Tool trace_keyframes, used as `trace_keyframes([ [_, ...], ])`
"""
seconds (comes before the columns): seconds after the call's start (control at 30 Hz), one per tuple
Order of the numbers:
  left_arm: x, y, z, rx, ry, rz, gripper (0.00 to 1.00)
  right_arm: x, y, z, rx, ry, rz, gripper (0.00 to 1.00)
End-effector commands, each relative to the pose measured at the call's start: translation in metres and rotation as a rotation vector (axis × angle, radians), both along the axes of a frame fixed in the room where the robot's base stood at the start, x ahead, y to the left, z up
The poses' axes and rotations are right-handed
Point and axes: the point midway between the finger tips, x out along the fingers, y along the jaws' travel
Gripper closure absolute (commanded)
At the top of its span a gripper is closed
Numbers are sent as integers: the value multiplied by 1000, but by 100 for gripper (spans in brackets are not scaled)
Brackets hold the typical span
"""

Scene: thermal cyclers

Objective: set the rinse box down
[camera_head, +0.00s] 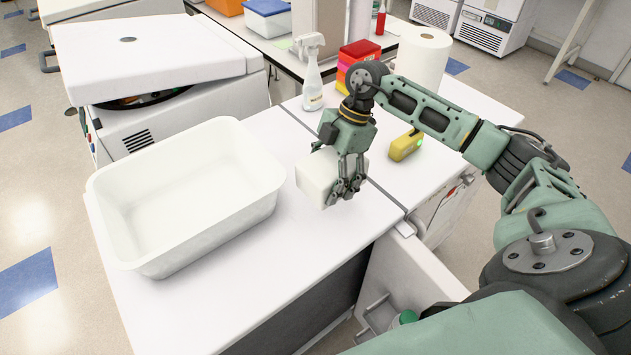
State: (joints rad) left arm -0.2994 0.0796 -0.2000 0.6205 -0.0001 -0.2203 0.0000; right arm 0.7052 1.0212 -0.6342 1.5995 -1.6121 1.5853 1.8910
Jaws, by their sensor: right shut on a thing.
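The rinse box is most likely the white block-shaped box (316,178) in the middle of the head view. My right gripper (346,190) is shut on this box from above, its fingers over the right part of the box. The box is at or just above the white bench top; I cannot tell if it touches. The gripper covers part of its right side. My left gripper is not in view.
A large empty white tub (150,255) stands to the left on the bench (285,262). A yellow device (405,146), spray bottle (312,75), stacked coloured boxes (357,58) and paper roll (423,55) stand behind. A centrifuge (160,60) is at back left. The bench front is clear.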

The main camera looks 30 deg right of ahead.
Motion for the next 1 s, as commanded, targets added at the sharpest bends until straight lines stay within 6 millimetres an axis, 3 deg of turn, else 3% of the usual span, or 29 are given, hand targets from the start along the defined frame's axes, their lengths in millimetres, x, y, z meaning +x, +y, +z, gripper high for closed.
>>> trace_keyframes([
  [0.1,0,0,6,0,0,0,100,20,1,-9,3,0,-1,53],
  [0.27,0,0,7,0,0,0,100,32,0,-18,1,-1,1,53],
  [0.43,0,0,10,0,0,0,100,33,-1,-29,0,2,0,53],
  [0.67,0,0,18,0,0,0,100,33,-1,-58,0,1,0,53],
  [0.97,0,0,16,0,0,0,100,33,-1,-62,-1,-1,1,54],
  [1.0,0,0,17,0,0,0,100,33,-1,-62,-1,0,1,18],
])
